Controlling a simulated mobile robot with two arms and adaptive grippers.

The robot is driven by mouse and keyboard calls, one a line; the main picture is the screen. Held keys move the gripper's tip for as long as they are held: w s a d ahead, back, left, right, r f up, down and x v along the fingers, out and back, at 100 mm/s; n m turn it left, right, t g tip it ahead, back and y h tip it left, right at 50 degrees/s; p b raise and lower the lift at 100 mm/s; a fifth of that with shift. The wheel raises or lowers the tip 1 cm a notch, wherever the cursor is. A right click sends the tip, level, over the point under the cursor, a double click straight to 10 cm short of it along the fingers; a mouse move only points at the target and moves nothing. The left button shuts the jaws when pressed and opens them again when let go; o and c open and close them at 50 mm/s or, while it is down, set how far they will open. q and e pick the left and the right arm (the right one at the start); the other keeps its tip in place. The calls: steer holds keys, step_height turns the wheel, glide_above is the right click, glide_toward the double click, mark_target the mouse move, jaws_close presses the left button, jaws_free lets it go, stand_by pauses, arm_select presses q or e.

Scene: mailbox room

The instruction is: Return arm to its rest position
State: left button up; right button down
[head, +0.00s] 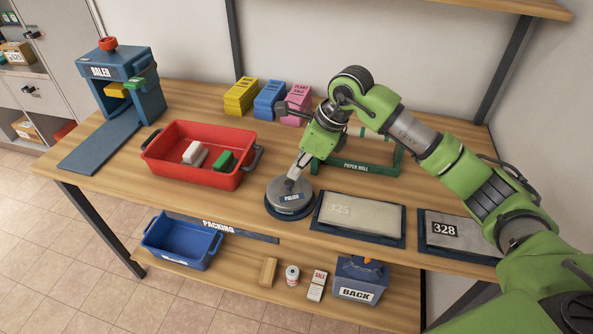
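My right arm reaches in from the right over the bench. Its gripper (295,174) points down at a round grey tin labelled POLISH (290,200), near the bench's front edge. The fingertips are at or just above the tin's top; I cannot tell whether they touch it. The fingers look close together, but their gap is too small to judge. My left gripper is not in view.
A red tray (190,172) with small blocks is left of the tin. A grey plate marked 325 (350,216) and one marked 328 (455,235) are to its right. The green paper mill (362,160) and coloured stacks (270,98) stand behind. The blue baler (125,80) is far left.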

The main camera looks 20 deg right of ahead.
step_height(320, 180, up, 5)
steer(key=shift+f+p, duration=0.2)
steer(key=shift+p, duration=0.9)
